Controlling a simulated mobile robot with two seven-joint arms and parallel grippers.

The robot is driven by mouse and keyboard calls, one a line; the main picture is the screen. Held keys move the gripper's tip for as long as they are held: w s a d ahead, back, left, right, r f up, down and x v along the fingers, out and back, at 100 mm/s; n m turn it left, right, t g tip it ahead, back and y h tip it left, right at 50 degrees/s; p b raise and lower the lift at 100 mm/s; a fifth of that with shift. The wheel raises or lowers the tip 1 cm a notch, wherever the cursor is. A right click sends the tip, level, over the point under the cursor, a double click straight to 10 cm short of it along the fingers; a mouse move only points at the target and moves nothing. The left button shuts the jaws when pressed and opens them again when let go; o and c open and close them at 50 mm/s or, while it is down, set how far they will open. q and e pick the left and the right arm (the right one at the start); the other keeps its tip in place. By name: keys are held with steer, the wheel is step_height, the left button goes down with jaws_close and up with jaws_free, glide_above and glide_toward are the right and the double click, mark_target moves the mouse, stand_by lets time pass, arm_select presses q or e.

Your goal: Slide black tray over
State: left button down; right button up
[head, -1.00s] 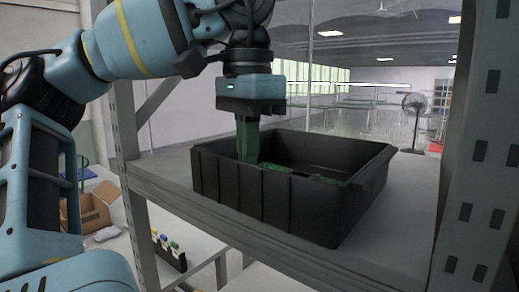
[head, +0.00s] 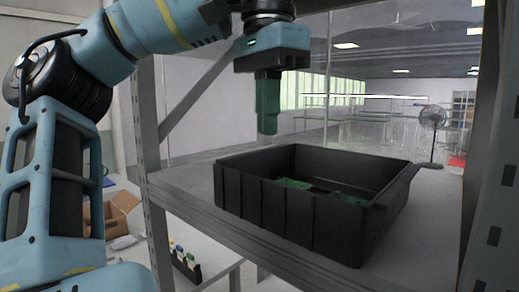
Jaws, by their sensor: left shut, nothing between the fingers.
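The black tray (head: 287,215) is an open, ribbed bin on the grey shelf, near its front edge. Green pieces (head: 318,189) lie inside on its floor; the near wall hides part of them. My left gripper (head: 267,131), with green fingers pointing down, is in the air just above the tray's far left rim. It is shut, empty and apart from the tray. My right gripper is not in view.
The grey shelf (head: 187,182) has upright metal posts at left (head: 150,140) and right (head: 495,190). Bare shelf shows left of the tray and to its right. Below at left are a cardboard box (head: 118,212) and a rack of small coloured-top items (head: 186,262). A fan (head: 432,120) stands beyond.

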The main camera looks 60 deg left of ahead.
arm_select(q)
steer(key=n, duration=0.3)
steer(key=s+n, duration=0.1)
steer(key=n, duration=0.2)
steer(key=s+n, duration=0.1)
steer(key=n, duration=0.2)
steer(key=shift+d+f, duration=0.15)
steer(key=s+f+n, duration=0.1)
steer(key=s+n, duration=0.1)
steer(key=n, duration=1.2)
steer(key=s+f+n, duration=0.1)
steer(key=s+n, duration=0.2)
steer(key=n, duration=1.1)
steer(key=shift+s+d, duration=0.35)
steer(key=shift+d, duration=0.1)
steer(key=shift+f, duration=0.1)
